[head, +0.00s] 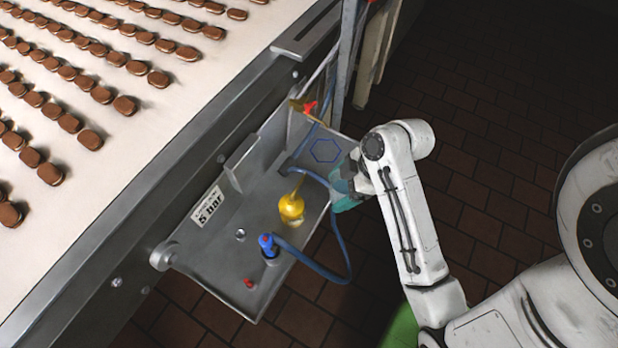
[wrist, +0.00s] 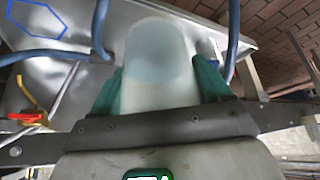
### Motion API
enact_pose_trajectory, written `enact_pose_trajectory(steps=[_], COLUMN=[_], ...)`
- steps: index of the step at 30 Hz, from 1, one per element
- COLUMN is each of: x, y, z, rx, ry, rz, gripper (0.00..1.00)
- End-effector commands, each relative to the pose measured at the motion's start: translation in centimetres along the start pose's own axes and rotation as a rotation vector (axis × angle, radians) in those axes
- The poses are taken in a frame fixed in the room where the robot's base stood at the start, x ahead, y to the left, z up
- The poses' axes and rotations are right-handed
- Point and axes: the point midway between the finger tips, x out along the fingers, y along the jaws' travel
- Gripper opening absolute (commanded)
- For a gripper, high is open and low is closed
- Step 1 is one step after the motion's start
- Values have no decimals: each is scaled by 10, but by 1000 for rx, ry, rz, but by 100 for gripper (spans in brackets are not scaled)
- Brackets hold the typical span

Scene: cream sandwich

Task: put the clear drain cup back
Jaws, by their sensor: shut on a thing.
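The clear drain cup (wrist: 158,52) is a translucent, whitish cup in the wrist view. It sits between the two green fingers of my gripper (wrist: 158,85), which are shut on its sides. In the head view my gripper (head: 346,190) is at the right edge of the grey metal tray (head: 215,255), beside the blue hexagon outline (head: 326,151). The cup cannot be made out clearly there. The hexagon outline also shows at upper left in the wrist view (wrist: 37,18). I cannot tell whether the cup touches anything besides the fingers.
A yellow oil can-like part (head: 291,208) and a blue fitting (head: 268,243) with a looping blue hose (head: 338,240) are on the tray. A red lever (head: 307,107) is at its back. A conveyor (head: 215,60) with chocolate-coated pieces runs at left. Brick-tiled floor (head: 480,130) lies right.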

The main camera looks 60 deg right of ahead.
Motion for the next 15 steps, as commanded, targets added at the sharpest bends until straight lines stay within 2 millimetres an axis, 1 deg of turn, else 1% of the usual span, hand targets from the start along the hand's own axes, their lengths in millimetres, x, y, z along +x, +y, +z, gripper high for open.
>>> enact_pose_trajectory(steps=[1,3,8,9,12,15], x=[7,16,38,49,67,81], y=[12,26,58,62,74,84], z=[-3,-6,-12,-8,-5,-3], rx=[0,0,1,4,2,2], ry=[0,0,-1,-1,-2,-2], rz=[0,2,1,-1,-1,0], gripper=[41,41,41,41,41,41])
